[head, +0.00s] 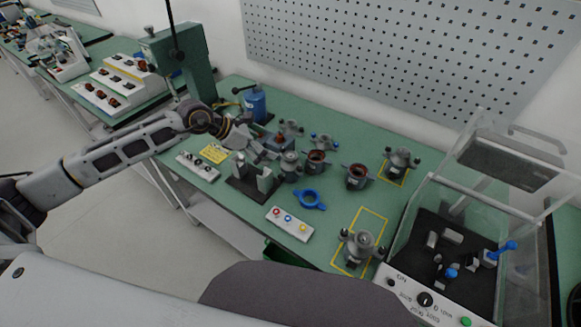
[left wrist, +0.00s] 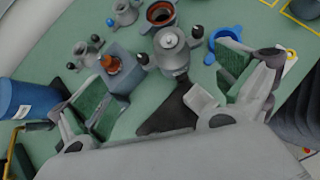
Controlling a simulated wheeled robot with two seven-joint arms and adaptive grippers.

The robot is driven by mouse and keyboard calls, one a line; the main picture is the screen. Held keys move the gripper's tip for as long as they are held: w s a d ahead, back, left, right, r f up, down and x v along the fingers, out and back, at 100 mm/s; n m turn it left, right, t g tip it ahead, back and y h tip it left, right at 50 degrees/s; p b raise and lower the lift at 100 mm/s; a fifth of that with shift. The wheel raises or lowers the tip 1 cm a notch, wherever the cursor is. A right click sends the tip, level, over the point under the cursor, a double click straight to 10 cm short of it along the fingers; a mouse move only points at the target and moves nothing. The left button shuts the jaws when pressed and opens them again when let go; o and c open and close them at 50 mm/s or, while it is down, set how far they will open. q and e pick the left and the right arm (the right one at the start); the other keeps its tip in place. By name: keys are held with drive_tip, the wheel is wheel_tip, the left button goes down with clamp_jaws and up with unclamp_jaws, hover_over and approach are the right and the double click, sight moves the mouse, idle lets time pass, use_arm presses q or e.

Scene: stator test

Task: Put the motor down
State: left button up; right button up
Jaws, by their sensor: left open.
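Several grey motors with ball-ended knobs stand on the green bench. The nearest to my left gripper is a grey motor (head: 290,162) with black knobs, upright; it also shows in the left wrist view (left wrist: 172,48), just beyond the spread fingers. My left gripper (head: 246,140) is open and empty above the bench, with its two green-padded fingers apart in the left wrist view (left wrist: 165,88). Another motor (head: 360,246) stands in the front yellow outline, and one more (head: 400,159) in the back outline. My right gripper does not show.
Copper-wound stators (head: 355,177), a blue ring (head: 309,199), a button box (head: 289,223) and a blue cylinder (head: 255,103) stand around. A clear-covered test station (head: 440,297) is at the right; a green press (head: 185,60) stands behind.

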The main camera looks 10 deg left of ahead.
sight(286, 153)
use_arm(q)
drive_tip(key=shift+x, duration=2.1)
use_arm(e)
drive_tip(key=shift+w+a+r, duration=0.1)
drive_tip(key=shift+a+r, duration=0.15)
use_arm(q)
drive_tip(key=shift+d, duration=0.15)
drive_tip(key=shift+w+d+f+p, duration=0.3)
drive_tip(key=shift+d+p, duration=0.2)
drive_tip(key=shift+d, duration=0.1)
drive_tip(key=shift+x, duration=1.05)
drive_tip(key=shift+w+d+f+p, duration=0.2)
drive_tip(key=shift+d+f+p, duration=0.15)
drive_tip(key=shift+d, duration=0.1)
drive_tip(key=shift+w+d+f, duration=0.1)
drive_tip(key=shift+f, duration=0.05)
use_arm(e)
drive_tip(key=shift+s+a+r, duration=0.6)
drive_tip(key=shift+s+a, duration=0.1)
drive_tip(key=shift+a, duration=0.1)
